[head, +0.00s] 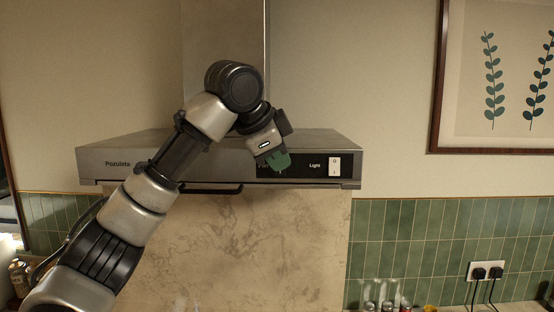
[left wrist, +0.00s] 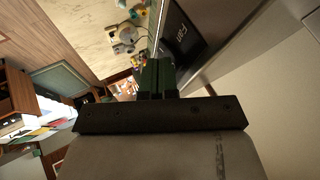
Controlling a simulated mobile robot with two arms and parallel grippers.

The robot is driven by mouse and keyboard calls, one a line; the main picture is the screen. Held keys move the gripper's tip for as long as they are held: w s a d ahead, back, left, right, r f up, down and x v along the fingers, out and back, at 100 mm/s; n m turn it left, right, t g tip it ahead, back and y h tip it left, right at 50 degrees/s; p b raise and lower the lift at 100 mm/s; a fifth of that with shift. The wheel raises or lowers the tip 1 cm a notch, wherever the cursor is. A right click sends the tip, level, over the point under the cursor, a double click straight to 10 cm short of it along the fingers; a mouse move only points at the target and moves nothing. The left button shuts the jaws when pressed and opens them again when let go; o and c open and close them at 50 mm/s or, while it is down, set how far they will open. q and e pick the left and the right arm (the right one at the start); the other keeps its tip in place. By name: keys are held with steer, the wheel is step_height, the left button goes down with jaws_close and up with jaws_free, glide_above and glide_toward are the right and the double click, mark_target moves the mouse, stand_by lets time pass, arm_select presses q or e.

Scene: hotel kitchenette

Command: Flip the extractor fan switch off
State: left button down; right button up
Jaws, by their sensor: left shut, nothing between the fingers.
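The extractor hood (head: 130,160) spans the head view, with a dark control panel (head: 303,167) on the right of its front. A white rocker switch (head: 334,166) sits at the panel's right end beside the word "Light". My left gripper (head: 280,162), with green fingers, is at the left part of the panel and covers what is there. The fan switch is hidden; I cannot tell its position or whether the fingers touch it. In the left wrist view the green fingers (left wrist: 155,75) are together and empty, beside the dark panel (left wrist: 182,35). My right gripper is in neither view.
A dark rail (head: 212,189) runs under the hood's front edge. A framed leaf picture (head: 500,75) hangs at the right. A wall socket with two black plugs (head: 487,271) and several small jars (head: 385,305) are lower right.

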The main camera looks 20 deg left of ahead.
arm_select(q)
steer(key=shift+w+r, duration=0.1)
steer(key=shift+r, duration=0.5)
steer(key=shift+s+r, duration=0.25)
steer(key=shift+r, duration=0.05)
steer(key=shift+w+d+f, duration=0.1)
steer(key=shift+d, duration=0.05)
